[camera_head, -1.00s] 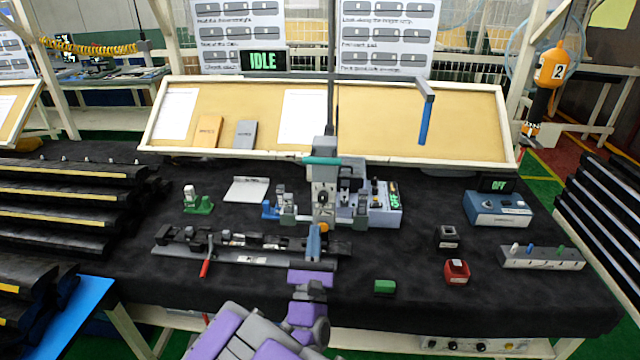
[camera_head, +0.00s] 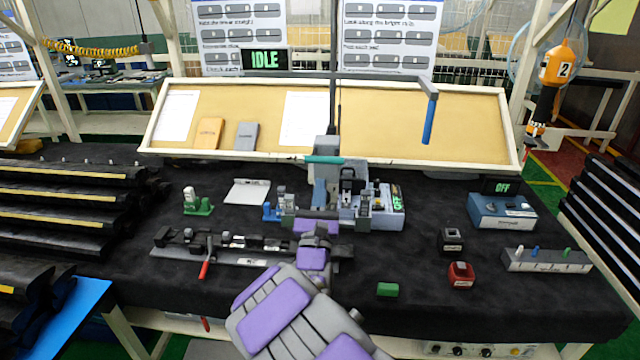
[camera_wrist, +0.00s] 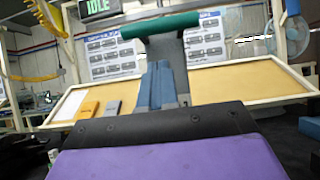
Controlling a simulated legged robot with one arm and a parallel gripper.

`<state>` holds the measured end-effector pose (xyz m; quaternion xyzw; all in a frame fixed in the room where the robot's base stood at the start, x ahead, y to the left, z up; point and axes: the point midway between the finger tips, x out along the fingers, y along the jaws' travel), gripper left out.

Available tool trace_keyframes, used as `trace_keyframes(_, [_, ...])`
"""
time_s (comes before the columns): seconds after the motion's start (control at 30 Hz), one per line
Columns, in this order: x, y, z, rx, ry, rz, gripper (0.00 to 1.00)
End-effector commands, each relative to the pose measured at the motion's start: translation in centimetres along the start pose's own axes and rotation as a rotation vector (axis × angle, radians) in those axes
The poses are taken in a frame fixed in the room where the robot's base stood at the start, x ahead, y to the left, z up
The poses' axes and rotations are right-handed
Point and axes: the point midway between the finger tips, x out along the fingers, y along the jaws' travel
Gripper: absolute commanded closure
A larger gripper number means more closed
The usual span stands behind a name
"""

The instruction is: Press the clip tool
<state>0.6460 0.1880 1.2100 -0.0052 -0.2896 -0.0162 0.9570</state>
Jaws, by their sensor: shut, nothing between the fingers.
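The clip tool appears to be the grey upright press (camera_head: 324,147) with a teal handle bar (camera_head: 323,160) at the middle of the bench. My gripper (camera_head: 320,183) is shut and empty, its blue fingers pointing up in front of the press, just below the handle. In the wrist view, my blue fingers (camera_wrist: 158,68) are together and the teal handle (camera_wrist: 160,25) is above and beyond them. I cannot tell whether the fingers touch the press. My arm and gripper hide the press's lower part.
A rail fixture (camera_head: 225,245) with a red lever lies in front. A grey-blue device (camera_head: 385,215) stands right of the press. Small black (camera_head: 451,240), red (camera_head: 461,275) and green (camera_head: 387,289) blocks lie at right. A display (camera_head: 264,60) reads IDLE. The bench's right front is mostly clear.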

Motion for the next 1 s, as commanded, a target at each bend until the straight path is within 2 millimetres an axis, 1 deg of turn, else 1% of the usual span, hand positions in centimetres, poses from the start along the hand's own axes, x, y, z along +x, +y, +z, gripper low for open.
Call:
trace_keyframes(0.1, [0.9, 0.0, 1.1, 0.002, -0.003, -0.002, 1.0])
trace_keyframes(0.3, [1.9, 0.0, 1.9, 0.002, 0.0, -0.001, 1.0])
trace_keyframes(0.77, [2.0, 0.0, 2.2, 0.0, 0.001, 0.0, 1.0])
trace_keyframes(0.87, [2.2, 0.0, 2.5, 0.0, 0.0, 0.0, 1.0])
trace_keyframes(1.0, [2.9, 0.0, 3.5, -0.001, -0.003, 0.0, 1.0])
